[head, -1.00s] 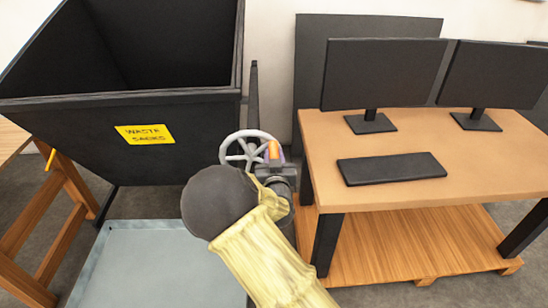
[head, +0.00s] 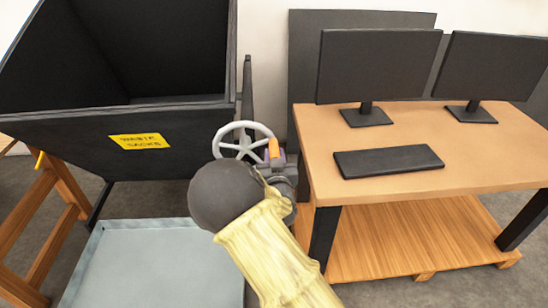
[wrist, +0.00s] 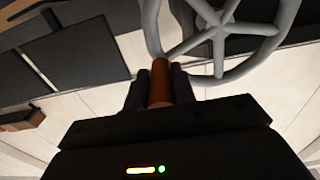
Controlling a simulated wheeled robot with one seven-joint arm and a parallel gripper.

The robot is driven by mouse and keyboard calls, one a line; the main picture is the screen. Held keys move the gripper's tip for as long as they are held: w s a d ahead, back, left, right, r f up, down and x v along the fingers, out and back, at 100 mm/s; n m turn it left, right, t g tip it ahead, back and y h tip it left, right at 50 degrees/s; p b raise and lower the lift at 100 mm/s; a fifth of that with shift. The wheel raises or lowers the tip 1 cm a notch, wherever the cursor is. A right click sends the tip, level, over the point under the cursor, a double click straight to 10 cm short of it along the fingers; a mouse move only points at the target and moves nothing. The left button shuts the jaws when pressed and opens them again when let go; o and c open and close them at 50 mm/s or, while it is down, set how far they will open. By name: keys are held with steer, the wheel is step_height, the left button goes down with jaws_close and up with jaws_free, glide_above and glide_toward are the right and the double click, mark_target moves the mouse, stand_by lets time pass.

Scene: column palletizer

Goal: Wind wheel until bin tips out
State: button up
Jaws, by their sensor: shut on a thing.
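A grey spoked hand wheel (head: 244,128) stands between the bin and the desk, and its rim and spokes fill the upper right of the wrist view (wrist: 288,30). My gripper (wrist: 160,88) is shut on the wheel's orange crank handle (wrist: 160,72). The handle also shows in the head view (head: 274,148), just beyond my wrist. The large black bin (head: 60,145) with a yellow "waste sacks" label (head: 140,141) is at the left, its open top tilted toward the camera. My arm hides the lower side of the wheel's mount.
A shallow blue-grey tray (head: 165,255) lies below the bin's front. A wooden frame (head: 50,235) stands at the left. A desk (head: 430,190) with two monitors (head: 375,65) and a keyboard (head: 388,161) stands close to the right of my arm.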

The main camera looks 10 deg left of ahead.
steer(key=shift+f, duration=0.85)
step_height(320, 180, down, 2)
steer(key=shift+s+f+b, duration=0.15)
steer(key=shift+b, duration=1)
jaws_close()
steer(key=shift+w+d+f+b, duration=0.1)
steer(key=shift+w+f+b, duration=0.1)
steer(key=shift+f+b, duration=1.05)
steer(key=shift+f+b, duration=1)
steer(key=shift+f, duration=0.35)
